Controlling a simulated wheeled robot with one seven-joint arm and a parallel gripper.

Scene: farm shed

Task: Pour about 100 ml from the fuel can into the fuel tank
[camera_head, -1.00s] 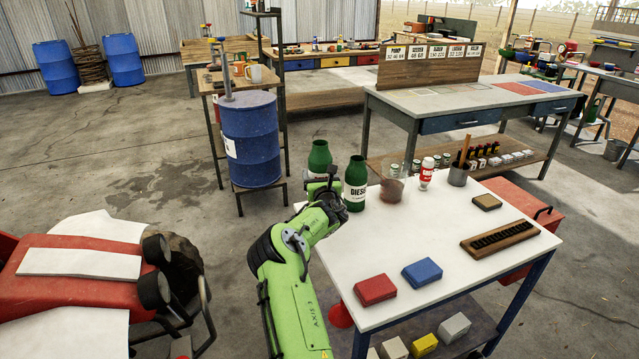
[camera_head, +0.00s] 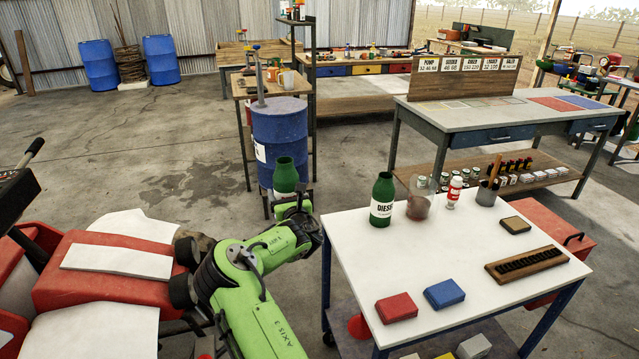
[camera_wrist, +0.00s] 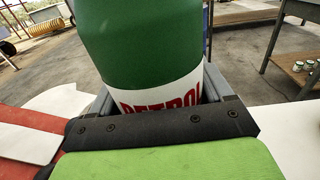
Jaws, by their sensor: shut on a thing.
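My gripper (camera_head: 292,206) is shut on a green fuel can (camera_head: 285,173), held upright just off the left edge of the white table. In the wrist view the can (camera_wrist: 150,45) fills the middle, with a white label reading PETROL in red between the jaws. A second green can (camera_head: 382,205), labelled DIESEL, stands on the table's back left. At the left is a red machine with white panels (camera_head: 115,258) and dark round parts on its side, left of my gripper. I cannot make out a tank opening on it.
The white table (camera_head: 450,235) bears a clear beaker (camera_head: 418,203), a red-and-white bottle (camera_head: 454,192), a grey pot (camera_head: 487,194), a red block (camera_head: 397,307), a blue block (camera_head: 444,294) and a slotted wooden rack (camera_head: 527,263). A blue drum (camera_head: 279,135) stands behind my gripper.

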